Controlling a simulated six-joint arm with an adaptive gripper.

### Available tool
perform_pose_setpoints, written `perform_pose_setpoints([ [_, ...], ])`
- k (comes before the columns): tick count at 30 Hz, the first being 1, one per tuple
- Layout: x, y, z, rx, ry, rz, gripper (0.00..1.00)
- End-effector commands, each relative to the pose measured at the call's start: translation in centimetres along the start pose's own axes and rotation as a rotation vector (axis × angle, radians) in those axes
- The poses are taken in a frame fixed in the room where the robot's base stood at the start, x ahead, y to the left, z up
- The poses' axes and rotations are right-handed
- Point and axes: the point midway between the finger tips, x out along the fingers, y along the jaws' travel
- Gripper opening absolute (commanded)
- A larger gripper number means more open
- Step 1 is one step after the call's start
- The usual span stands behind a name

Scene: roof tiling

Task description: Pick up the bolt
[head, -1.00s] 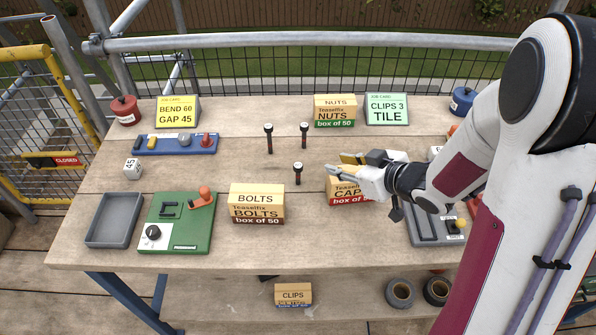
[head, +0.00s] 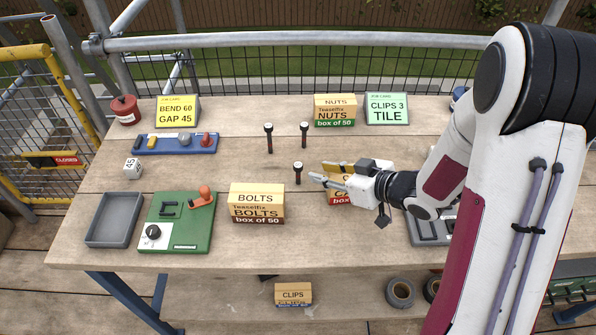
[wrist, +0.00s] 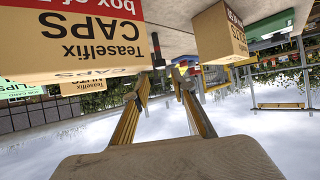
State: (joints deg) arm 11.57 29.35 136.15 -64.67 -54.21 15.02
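Three dark bolts stand upright, heads up, on the bench in the head view: a front one (head: 298,172), a back left one (head: 268,138) and a back right one (head: 304,135). My gripper (head: 319,170) is open and empty, its two fingers apart. It points left, just right of the front bolt and not around it. In the wrist view the view is upside down; the open fingers (wrist: 161,81) spread apart, and a dark bolt (wrist: 157,48) shows beyond the tips, between them.
The CAPS box (head: 343,197) sits under and beside my gripper, and fills the upper left of the wrist view (wrist: 75,55). The BOLTS box (head: 257,207) stands front left of the front bolt. The NUTS box (head: 335,111) is behind. Bare bench lies left of the bolts.

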Motion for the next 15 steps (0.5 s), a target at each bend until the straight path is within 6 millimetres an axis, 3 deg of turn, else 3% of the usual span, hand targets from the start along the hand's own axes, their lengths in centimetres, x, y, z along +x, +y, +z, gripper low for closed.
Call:
perform_pose_setpoints([
  [9, 3.6, 0.0, 0.0, -0.001, -0.001, 0.000, 0.25],
  [15, 4.4, 0.0, 0.0, -0.001, -0.001, 0.001, 0.25],
])
